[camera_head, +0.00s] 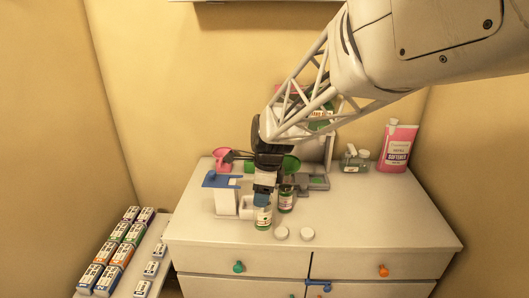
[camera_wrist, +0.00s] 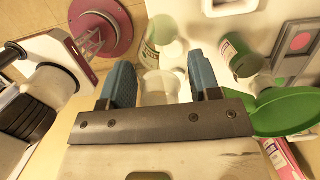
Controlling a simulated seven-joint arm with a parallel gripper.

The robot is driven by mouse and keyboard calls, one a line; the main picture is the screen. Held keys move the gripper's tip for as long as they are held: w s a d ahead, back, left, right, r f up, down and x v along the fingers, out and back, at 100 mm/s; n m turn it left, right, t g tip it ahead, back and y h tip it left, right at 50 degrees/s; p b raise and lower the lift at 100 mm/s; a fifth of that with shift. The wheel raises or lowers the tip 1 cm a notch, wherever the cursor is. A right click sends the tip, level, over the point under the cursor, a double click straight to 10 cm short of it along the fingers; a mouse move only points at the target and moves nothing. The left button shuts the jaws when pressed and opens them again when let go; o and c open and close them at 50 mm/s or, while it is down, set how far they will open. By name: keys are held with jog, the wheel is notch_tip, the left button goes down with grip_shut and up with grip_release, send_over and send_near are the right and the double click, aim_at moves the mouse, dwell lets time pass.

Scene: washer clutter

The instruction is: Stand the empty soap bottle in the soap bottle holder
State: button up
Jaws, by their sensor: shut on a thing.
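My gripper (camera_head: 262,200) has blue fingertips and points down over the front middle of the white cabinet top. In the wrist view my gripper (camera_wrist: 162,84) is shut on a pale, translucent soap bottle (camera_wrist: 158,92). In the head view the bottle (camera_head: 263,219) shows below the fingers, upright, with a green label. I cannot tell whether its base touches the surface. A small white open container (camera_head: 247,207), possibly the holder, is just left of it and partly hidden by the gripper. I cannot tell surely which thing is the holder.
A dark green bottle (camera_head: 286,198) stands close right of the held bottle. Two white round caps (camera_head: 294,234) lie in front. A pink softener bottle (camera_head: 398,147) stands at the back right. The right of the top is clear.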

jog(key=w+a+f, duration=0.1)
jog(key=w+a, duration=0.3)
jog(key=w, duration=0.6)
jog(key=shift+w, duration=0.25)
jog(key=shift+w+a+f, duration=0.1)
jog(key=shift+w+f, duration=0.1)
jog(key=shift+f, duration=0.7)
jog(key=shift+w+a+f, duration=0.1)
jog(key=shift+w+f, duration=0.1)
jog(key=shift+f, duration=0.9)
jog(key=o, duration=1.2)
jog(key=shift+r, duration=0.2)
notch_tip(320, 180, up, 12)
jog(key=d, duration=0.1)
jog(key=shift+d, duration=0.4)
